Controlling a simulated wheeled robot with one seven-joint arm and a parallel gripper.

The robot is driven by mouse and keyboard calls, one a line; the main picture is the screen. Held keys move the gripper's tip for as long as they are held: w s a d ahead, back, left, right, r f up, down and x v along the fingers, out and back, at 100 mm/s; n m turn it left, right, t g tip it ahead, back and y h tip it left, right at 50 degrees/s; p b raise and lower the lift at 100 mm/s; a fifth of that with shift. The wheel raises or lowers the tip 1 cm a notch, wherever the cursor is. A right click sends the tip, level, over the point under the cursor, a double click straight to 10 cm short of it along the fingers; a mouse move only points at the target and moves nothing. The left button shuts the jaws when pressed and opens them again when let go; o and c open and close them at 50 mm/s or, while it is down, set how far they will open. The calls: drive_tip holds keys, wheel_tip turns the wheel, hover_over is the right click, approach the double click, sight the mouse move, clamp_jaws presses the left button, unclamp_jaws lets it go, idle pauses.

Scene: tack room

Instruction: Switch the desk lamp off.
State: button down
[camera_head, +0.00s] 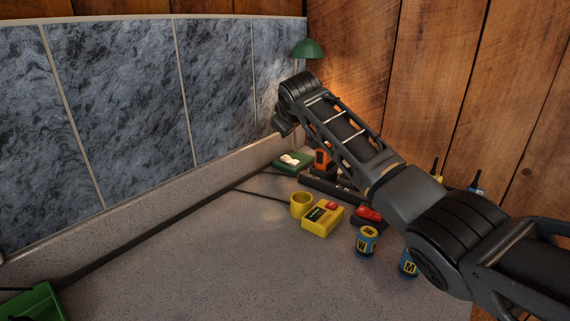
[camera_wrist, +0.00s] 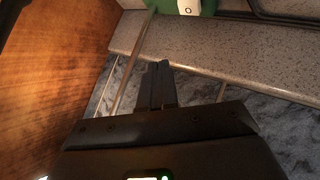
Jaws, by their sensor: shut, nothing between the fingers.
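The desk lamp has a green shade (camera_head: 308,48) in the back corner, with a warm glow on the planks beside it. Its green base (camera_head: 301,166) stands on the counter and carries a white rocker switch (camera_head: 290,159). In the wrist view the switch (camera_wrist: 189,6) shows an "O" mark and is cut by the top edge, as is the green base (camera_wrist: 208,7). My gripper (camera_wrist: 160,66) is shut and empty, apart from the switch. In the head view it hangs above and left of the base, partly hidden by my wrist. The lamp's stem is mostly hidden by my arm.
A yellow box with a red button (camera_head: 322,218), a yellow ring-shaped item (camera_head: 300,205) and a blue-yellow can (camera_head: 366,241) stand right of centre. An orange item (camera_head: 322,158) is beside the base. A green container (camera_head: 36,303) is at front left. The front middle counter is clear.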

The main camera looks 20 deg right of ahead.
sight(286, 160)
drive_tip(key=f+b, duration=0.1)
drive_tip(key=f, duration=0.1)
drive_tip(key=f+b, duration=0.1)
drive_tip(key=f, duration=0.1)
drive_tip(key=shift+w+a, duration=0.15)
drive_tip(key=shift+w, duration=0.05)
drive_tip(key=shift+w+f+b, duration=0.1)
drive_tip(key=shift+f+b, duration=0.35)
drive_tip(key=shift+f, duration=0.3)
drive_tip(key=shift+f, duration=0.15)
idle(1.1)
drive_tip(key=shift+a+f, duration=0.1)
drive_tip(key=shift+f, duration=0.15)
drive_tip(key=shift+f, duration=0.35)
idle(0.5)
idle(0.4)
drive_tip(key=shift+r+p, duration=0.55)
drive_tip(key=shift+r, duration=0.25)
drive_tip(key=shift+r, duration=0.1)
